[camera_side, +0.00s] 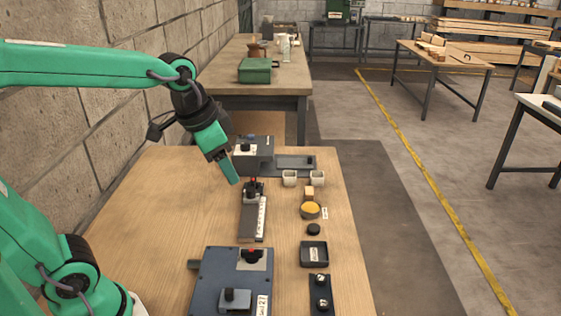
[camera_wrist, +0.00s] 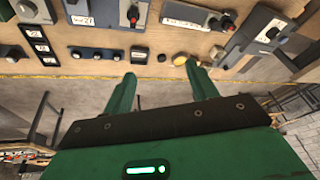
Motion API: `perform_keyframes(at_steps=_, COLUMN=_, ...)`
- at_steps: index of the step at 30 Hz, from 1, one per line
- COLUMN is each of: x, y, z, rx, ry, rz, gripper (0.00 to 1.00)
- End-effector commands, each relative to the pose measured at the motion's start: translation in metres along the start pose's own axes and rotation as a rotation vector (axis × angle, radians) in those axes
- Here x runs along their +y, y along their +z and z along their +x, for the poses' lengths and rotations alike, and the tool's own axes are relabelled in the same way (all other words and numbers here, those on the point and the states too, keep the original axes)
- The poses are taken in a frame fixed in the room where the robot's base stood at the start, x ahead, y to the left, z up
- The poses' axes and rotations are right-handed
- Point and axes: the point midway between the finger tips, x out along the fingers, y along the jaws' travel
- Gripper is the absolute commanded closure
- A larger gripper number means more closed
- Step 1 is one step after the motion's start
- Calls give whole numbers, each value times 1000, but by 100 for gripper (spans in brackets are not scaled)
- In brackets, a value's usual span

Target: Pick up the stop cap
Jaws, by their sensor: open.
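I cannot tell for sure which piece is the stop cap. One red-topped black knob (camera_side: 251,254) sits at the far edge of the blue-grey box; it also shows in the wrist view (camera_wrist: 133,13). Another red and black knob (camera_side: 252,184) is at the far end of a labelled grey strip (camera_side: 246,222); it also shows in the wrist view (camera_wrist: 228,25). A loose black round cap (camera_side: 313,229) lies on the table, also in the wrist view (camera_wrist: 162,58). My gripper (camera_side: 235,182) is in the air near the far knob; its fingers (camera_wrist: 161,78) are apart and empty.
The blue-grey box (camera_side: 215,270) stands at the front. A yellow-topped round dish (camera_side: 310,210), wooden block (camera_side: 309,193), two pale cups (camera_side: 290,178) and black tray (camera_side: 314,255) line the right. A grey box (camera_side: 253,154) stands behind. The table's left half is clear.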

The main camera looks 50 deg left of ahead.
Motion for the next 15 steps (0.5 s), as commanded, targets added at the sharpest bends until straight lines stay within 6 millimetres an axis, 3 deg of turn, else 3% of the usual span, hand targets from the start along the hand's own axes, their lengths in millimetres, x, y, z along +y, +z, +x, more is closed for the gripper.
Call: perform_keyframes(at_steps=15, x=-9, y=-82, z=66, rx=-121, ry=68, rz=319, gripper=42)
